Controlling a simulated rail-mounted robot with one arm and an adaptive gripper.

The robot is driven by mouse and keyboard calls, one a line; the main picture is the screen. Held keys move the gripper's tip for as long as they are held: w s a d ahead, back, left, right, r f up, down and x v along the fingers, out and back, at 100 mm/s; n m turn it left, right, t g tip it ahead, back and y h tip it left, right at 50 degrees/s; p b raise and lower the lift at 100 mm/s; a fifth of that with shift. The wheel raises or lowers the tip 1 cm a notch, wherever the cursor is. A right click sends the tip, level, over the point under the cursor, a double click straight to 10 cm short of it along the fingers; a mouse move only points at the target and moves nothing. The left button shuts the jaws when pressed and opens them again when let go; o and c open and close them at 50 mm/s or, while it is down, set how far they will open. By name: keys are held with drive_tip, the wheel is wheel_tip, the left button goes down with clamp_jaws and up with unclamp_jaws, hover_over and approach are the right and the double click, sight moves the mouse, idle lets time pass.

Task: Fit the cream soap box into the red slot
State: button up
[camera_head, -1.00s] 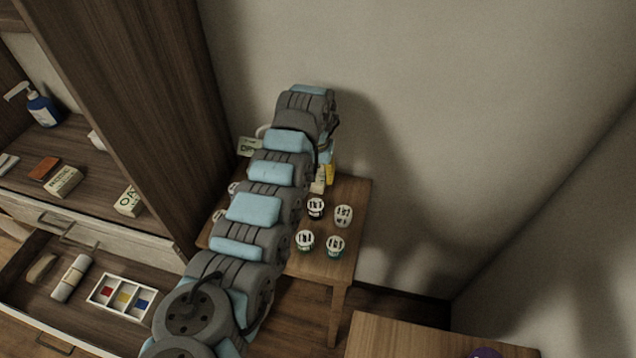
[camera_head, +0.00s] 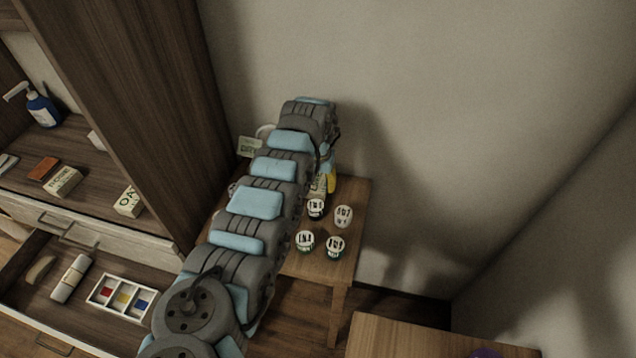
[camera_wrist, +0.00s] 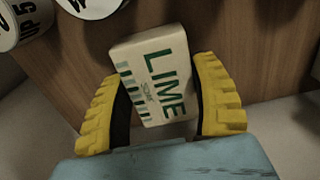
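A cream soap box marked LIME (camera_wrist: 155,75) lies between the two yellow fingers of my gripper (camera_wrist: 158,85) in the wrist view, slightly turned relative to them. The fingers straddle it, with a narrow gap at its lower left; I see no firm grip. In the head view the same box (camera_head: 318,185) shows partly behind my arm on the small wooden table, and one yellow finger (camera_head: 332,183) shows beside it. The red slot (camera_head: 107,290) is the left compartment of a white tray (camera_head: 117,312) in the open drawer, beside yellow and blue compartments; it looks empty.
Several labelled round tubs (camera_head: 305,241) stand on the small table (camera_head: 340,262), close to the box. Two other cream boxes (camera_head: 63,182) (camera_head: 129,201), an orange-brown bar (camera_head: 44,168) and a blue pump bottle (camera_head: 42,109) are on the cabinet shelf. A rolled towel (camera_head: 70,278) lies in the drawer.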

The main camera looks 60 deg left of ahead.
sight(318, 182)
drive_tip(key=o, duration=0.3)
drive_tip(key=shift+o, duration=0.2)
wheel_tip(318, 182, up, 12)
drive_tip(key=shift+f, duration=0.2)
drive_tip(key=shift+o, duration=0.6)
drive_tip(key=shift+r, duration=0.35)
